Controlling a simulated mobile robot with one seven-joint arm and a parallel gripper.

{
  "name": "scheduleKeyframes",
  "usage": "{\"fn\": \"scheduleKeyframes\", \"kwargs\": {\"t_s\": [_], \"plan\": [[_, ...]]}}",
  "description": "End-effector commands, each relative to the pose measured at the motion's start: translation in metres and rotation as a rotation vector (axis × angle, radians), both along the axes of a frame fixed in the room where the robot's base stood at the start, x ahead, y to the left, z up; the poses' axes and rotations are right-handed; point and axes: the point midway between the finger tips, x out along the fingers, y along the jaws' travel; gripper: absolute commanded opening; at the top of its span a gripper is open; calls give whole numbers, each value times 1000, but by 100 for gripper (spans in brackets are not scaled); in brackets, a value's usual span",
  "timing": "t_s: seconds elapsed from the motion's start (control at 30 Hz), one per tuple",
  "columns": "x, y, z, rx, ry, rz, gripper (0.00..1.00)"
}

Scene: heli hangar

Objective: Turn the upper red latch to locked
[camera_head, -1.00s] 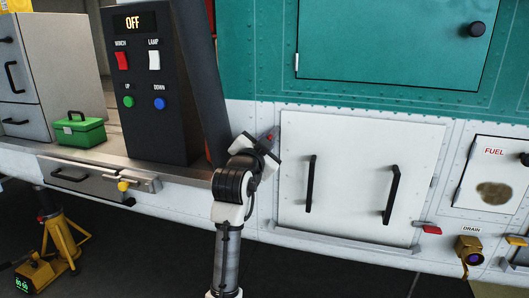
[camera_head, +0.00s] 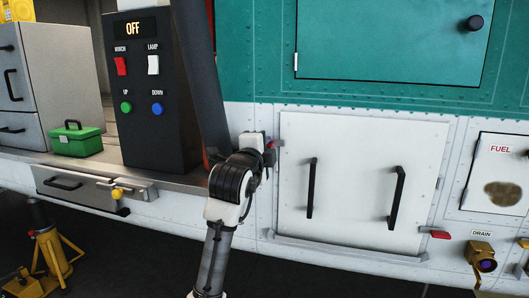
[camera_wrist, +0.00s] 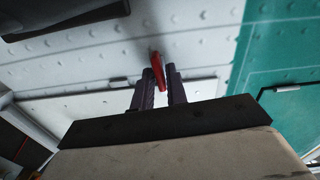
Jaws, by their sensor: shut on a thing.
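The upper red latch (camera_wrist: 158,72) is a small red lever on the white riveted fuselage wall. In the wrist view it sits between the two dark fingers of my gripper (camera_wrist: 159,88), which is shut on it. In the head view a small bit of the latch (camera_head: 272,144) shows beside my gripper (camera_head: 267,147), at the upper left corner of the white panel (camera_head: 355,180). My gripper hides most of the latch there. A lower red latch (camera_head: 434,233) lies roughly level at the panel's lower right.
Two black handles (camera_head: 311,188) (camera_head: 396,198) stick out from the panel. A black control box (camera_head: 150,130) and a dark slanted post (camera_head: 200,80) stand close left of my gripper. A green case (camera_head: 77,142) sits on the ledge. A drain fitting (camera_head: 482,256) is at lower right.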

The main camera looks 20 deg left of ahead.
Motion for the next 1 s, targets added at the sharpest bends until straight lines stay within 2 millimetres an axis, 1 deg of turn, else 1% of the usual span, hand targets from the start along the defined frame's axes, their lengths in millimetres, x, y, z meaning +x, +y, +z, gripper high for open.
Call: {"fn": "scheduleKeyframes", "kwargs": {"t_s": [0.3, 0.77, 0.8, 0.9, 1.0], "plan": [[0, 0, -2, 92, 5, 0, 0], [0, 0, -1, 103, 7, 0, 0], [0, 0, -1, 103, 7, 0, 17], [0, 0, -1, 103, 6, 0, 30], [0, 0, -1, 103, 5, 0, 31]]}}
